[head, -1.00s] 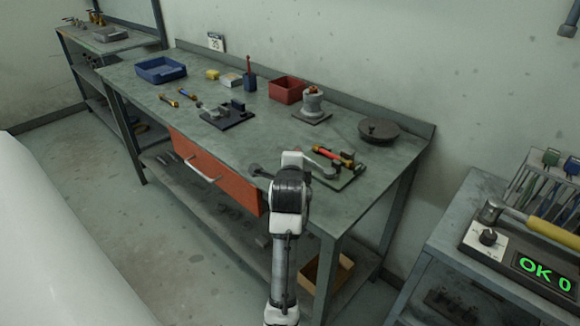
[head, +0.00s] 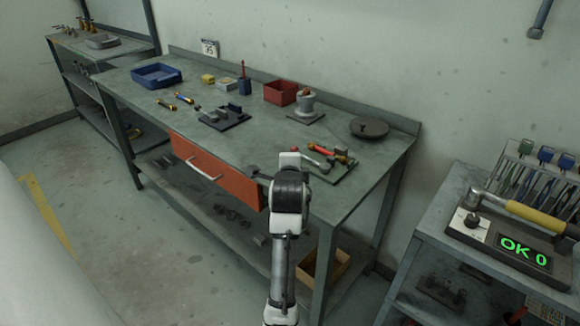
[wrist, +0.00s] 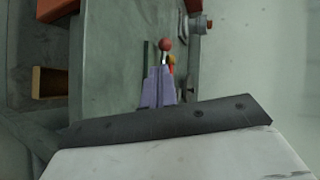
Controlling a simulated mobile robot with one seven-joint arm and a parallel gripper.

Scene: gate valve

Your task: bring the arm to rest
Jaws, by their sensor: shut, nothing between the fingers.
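My gripper (wrist: 158,88) shows in the wrist view as two pale purple fingers held together, with nothing between them. They point over the grey-green workbench (wrist: 112,70). Just beyond the fingertips, in the picture, is a red ball-shaped knob (wrist: 166,45), with a bit of yellow beside it; I cannot tell the distance. In the head view my arm rises from the bottom middle to the front edge of the workbench (head: 250,140), and its links hide the fingers. A board with red and yellow fittings (head: 328,160) lies just past the arm on the bench.
The bench also holds a blue tray (head: 157,75), a red bin (head: 280,92), a grey flanged part (head: 306,104) and a dark round disc (head: 369,127). An orange drawer (head: 215,172) is under the bench top.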

